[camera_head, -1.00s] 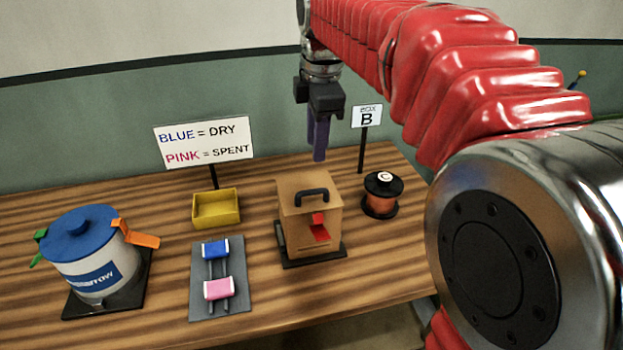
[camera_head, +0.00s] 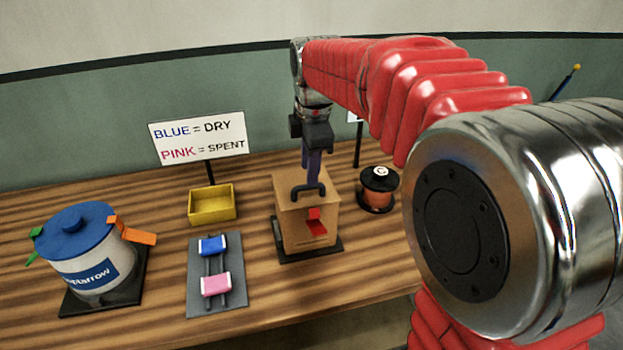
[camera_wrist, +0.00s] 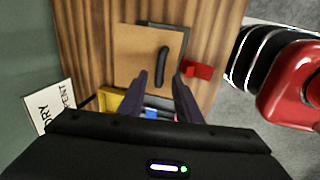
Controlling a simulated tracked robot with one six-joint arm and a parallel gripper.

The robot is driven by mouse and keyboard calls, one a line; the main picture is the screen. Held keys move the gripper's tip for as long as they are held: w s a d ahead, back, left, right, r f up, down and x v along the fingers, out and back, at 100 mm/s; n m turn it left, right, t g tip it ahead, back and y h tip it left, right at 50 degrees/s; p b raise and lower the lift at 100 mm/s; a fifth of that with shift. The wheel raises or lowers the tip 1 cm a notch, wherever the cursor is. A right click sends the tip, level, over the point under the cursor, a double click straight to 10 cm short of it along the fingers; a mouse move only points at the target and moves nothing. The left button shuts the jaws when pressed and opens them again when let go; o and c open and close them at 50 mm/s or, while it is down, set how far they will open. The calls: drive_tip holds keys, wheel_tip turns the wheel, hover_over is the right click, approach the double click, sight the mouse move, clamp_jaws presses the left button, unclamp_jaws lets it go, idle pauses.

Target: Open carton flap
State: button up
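The carton (camera_head: 291,222) is a tan box on a dark base on the wooden table. A black handle (camera_head: 308,191) stands on its top flap, and a red tab (camera_head: 315,222) shows on its front. The wrist view also shows the carton top (camera_wrist: 133,50), the handle (camera_wrist: 162,66) and the red tab (camera_wrist: 197,70). My gripper (camera_head: 312,176) points down just above the handle in the head view. In the wrist view its two dark fingers (camera_wrist: 160,82) are apart with a gap between them, and nothing is held. Whether a fingertip touches the handle cannot be told.
A black-and-orange spool (camera_head: 378,190) stands right of the carton. Left are a grey plate (camera_head: 230,262) with blue and pink pieces, a yellow bin (camera_head: 213,205), a sign (camera_head: 199,137) on a post, and a blue-lidded pot (camera_head: 90,262). Bare wood (camera_head: 165,235) lies between pot and plate.

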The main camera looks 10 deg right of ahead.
drive_tip(key=shift+w+f, duration=0.2)
drive_tip(key=shift+f, duration=0.95)
drive_tip(key=shift+w+f, duration=0.2)
drive_tip(key=shift+f, duration=0.95)
drive_tip(key=shift+c, duration=0.5)
clamp_jaws()
drive_tip(key=shift+d, duration=0.25)
drive_tip(key=shift+a, duration=0.15)
